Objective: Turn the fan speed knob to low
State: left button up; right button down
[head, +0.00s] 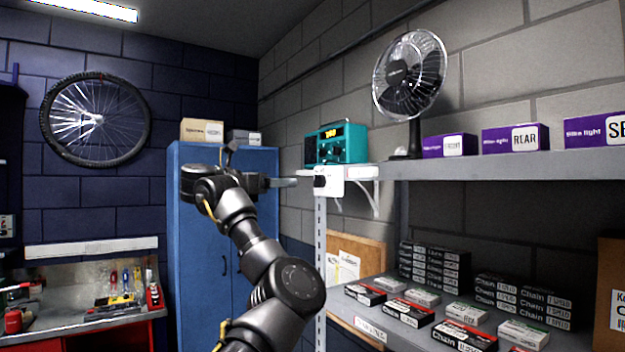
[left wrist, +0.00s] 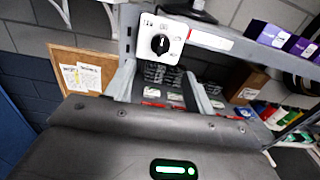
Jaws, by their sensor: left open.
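The fan speed knob is a round black dial (left wrist: 160,44) on a white plate at the shelf's front corner. It also shows in the head view (head: 320,181). Small marks surround it in the left wrist view, too blurred to read surely. A pale line on the dial stands roughly upright. My left gripper (head: 287,182) is open and empty, just left of the plate in the head view. In the left wrist view its two grey fingers (left wrist: 158,82) are spread below the knob, apart from it. The black desk fan (head: 410,78) stands on the shelf above. My right gripper is not in view.
A teal radio-like box (head: 336,144) stands behind the plate. Purple light boxes (head: 515,138) line the upper shelf (head: 480,165). Chain boxes (head: 405,312) fill the lower shelf. A blue cabinet (head: 190,250) stands behind my left arm, and a red workbench (head: 90,328) at the left.

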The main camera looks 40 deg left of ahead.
aim_at(318, 181)
pick_arm(q)
jog(key=p+x, duration=0.5)
jog(key=x, duration=0.4)
jog(key=shift+w+p, duration=0.3)
jog(key=shift+d, duration=0.1)
jog(key=c, duration=1)
jog(key=shift+o, duration=0.2)
jog(key=shift+f, duration=0.1)
